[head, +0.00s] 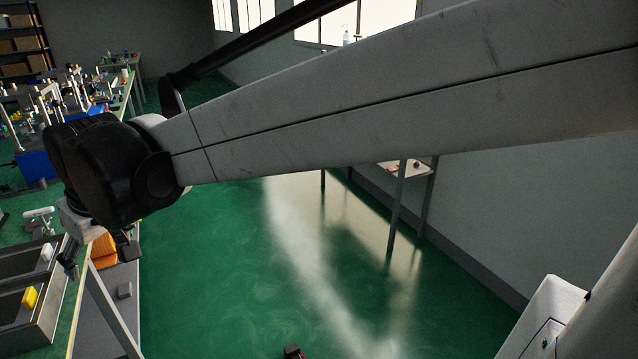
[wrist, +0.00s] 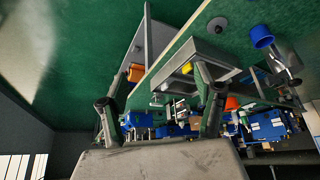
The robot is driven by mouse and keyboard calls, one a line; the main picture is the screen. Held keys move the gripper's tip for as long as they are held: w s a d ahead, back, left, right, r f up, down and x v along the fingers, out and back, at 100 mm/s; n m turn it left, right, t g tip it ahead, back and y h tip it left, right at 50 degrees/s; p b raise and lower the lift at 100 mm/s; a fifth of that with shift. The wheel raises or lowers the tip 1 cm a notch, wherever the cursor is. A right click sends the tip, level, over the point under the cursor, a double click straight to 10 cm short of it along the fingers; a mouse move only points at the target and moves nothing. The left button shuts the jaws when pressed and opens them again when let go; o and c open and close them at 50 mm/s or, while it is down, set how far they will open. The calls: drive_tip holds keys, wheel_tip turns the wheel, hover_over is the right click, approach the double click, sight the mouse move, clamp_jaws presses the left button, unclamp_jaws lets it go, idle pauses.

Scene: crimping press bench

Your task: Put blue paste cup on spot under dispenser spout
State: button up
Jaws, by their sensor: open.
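A blue cup-like object (wrist: 262,36), likely the blue paste cup, shows at the upper right of the wrist view, on or above the green surface. A grey metal piece (wrist: 286,58) is close beside it; I cannot tell whether this is the dispenser. The spout and the spot under it cannot be made out. My gripper (wrist: 155,90) is open, with its two dark fingers wide apart and nothing between them. The blue cup is beyond and to the right of the fingers. In the head view my gripper (head: 98,255) is small, at the left, near the bench edge.
A grey tray (head: 14,338) holds a yellow block (head: 30,297) on the bench. An orange bin (head: 104,247) is beside the bench edge. A crowded bench with a blue bin (head: 38,165) stands farther back. The green floor (head: 230,270) right of the bench is mostly clear.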

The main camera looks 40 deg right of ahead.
drive_tip(key=s+d+f+m+t+h, duration=0.1)
drive_tip(key=s+d+f+m, duration=0.2)
drive_tip(key=s+d, duration=0.6)
drive_tip(key=s+d+f+m+t+h, duration=0.1)
drive_tip(key=s+d+f+m, duration=0.2)
drive_tip(key=s+d, duration=0.7)
drive_tip(key=d, duration=0.5)
drive_tip(key=shift+d+f+h, duration=0.15)
drive_tip(key=shift+d+h, duration=0.25)
idle(0.9)
